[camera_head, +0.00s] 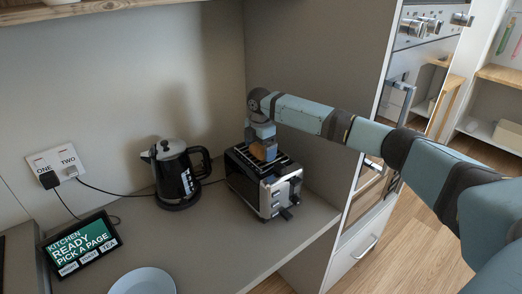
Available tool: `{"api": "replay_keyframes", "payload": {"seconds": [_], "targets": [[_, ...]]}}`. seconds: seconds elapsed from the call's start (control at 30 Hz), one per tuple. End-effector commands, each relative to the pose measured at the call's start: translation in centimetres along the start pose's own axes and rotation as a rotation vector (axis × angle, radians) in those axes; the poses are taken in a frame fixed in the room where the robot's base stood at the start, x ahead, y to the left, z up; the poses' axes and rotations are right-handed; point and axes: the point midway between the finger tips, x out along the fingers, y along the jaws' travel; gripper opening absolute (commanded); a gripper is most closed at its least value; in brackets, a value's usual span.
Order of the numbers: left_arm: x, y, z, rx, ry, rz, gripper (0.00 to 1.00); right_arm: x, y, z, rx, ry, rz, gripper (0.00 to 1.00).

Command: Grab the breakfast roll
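The breakfast roll (259,151) is a small golden-brown piece at the top of the toaster (262,185). The toaster is black and silver and stands on the counter against the side panel. My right gripper (263,148) points down from above, right at the roll, and covers part of it. Its fingers are too small and too hidden to tell whether they are closed on the roll. I cannot tell whether the roll rests in a slot or sits just above it. My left gripper is not in view.
A black and silver kettle (175,174) stands left of the toaster. A tablet (81,246) reads "KITCHEN READY PICK A PAGE". A pale plate (144,282) lies at the front. Sockets (56,163) marked ONE and TWO are on the wall. A wooden shelf (75,9) is above.

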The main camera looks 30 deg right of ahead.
Motion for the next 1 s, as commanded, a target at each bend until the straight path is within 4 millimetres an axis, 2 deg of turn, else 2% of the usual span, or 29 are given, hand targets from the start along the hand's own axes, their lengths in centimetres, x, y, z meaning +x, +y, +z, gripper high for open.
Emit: {"api": "replay_keyframes", "payload": {"seconds": [0.03,0.13,0.47,0.63,0.77,0.87,1.0], "targets": [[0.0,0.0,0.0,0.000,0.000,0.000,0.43,0.0,0.0,0.0,0.000,0.000,0.000,0.89],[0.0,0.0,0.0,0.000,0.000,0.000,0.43,0.0,0.0,0.0,0.000,0.000,0.000,0.66],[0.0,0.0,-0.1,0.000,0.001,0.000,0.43,-0.1,0.0,0.0,0.000,0.000,0.001,0.66],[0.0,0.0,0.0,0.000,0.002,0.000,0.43,-1.0,0.1,0.0,0.000,0.000,0.002,0.66],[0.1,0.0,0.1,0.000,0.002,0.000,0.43,-2.9,0.1,0.0,-0.001,0.001,0.005,0.66],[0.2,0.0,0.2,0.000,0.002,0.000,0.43,-5.0,0.1,0.0,-0.001,0.001,0.005,0.66],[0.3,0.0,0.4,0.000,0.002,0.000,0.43,-9.1,0.1,0.0,-0.001,0.000,0.006,0.66]]}}
